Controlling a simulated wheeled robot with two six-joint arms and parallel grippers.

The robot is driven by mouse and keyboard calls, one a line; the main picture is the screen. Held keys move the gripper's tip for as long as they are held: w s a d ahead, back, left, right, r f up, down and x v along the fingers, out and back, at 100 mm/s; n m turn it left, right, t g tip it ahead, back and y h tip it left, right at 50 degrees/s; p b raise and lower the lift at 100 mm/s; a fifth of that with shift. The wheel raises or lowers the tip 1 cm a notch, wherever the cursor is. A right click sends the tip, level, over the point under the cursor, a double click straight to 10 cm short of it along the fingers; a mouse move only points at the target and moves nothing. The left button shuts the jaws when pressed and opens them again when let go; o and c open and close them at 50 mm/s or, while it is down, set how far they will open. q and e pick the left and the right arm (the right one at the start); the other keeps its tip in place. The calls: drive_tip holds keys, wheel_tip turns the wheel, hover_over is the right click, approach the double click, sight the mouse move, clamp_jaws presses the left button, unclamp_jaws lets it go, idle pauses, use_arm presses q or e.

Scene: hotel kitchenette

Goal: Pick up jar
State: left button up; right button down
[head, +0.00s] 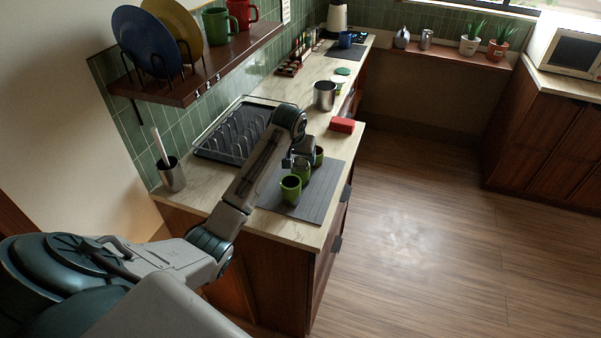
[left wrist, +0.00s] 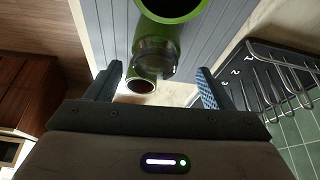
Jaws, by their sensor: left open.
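A clear glass jar with green on it (left wrist: 155,58) stands in the left wrist view between two green mugs, one nearer the top (left wrist: 172,8) and one lower (left wrist: 141,85). The head view shows this green row on a grey mat (head: 318,196), with a green mug (head: 290,189) at the front, the jar (head: 301,172) in the middle and another mug (head: 319,156) behind. My left gripper (left wrist: 159,70) is open, with one finger on each side of the jar in that view. Contact cannot be seen. My forearm and wrist partly hide the row in the head view.
A dish rack (head: 224,150) stands left of the mat. A red sponge (head: 342,125) and a steel pot (head: 324,95) are behind it. A utensil holder (head: 172,176) stands at the near left. A wall shelf (head: 188,88) with plates and mugs hangs above the counter.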

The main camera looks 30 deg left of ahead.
sight(301, 163)
use_arm(q)
drive_tip(key=p+x, duration=0.2)
drive_tip(key=x, duration=0.1)
drive_tip(key=shift+w+d+f, duration=0.2)
drive_tip(key=shift+w+d, duration=0.05)
drive_tip(key=shift+w+f, duration=0.1)
drive_tip(key=shift+f, duration=0.25)
drive_tip(key=shift+a+f, duration=0.1)
drive_tip(key=shift+f, duration=0.15)
drive_tip(key=shift+c, duration=0.4)
drive_tip(key=shift+w, duration=0.1)
drive_tip(key=c, duration=1.1)
use_arm(e)
drive_tip(key=r, duration=0.1)
drive_tip(key=w+r, duration=0.1)
drive_tip(key=r, duration=0.1)
drive_tip(key=shift+w+d, duration=0.15)
drive_tip(key=shift+w, duration=0.05)
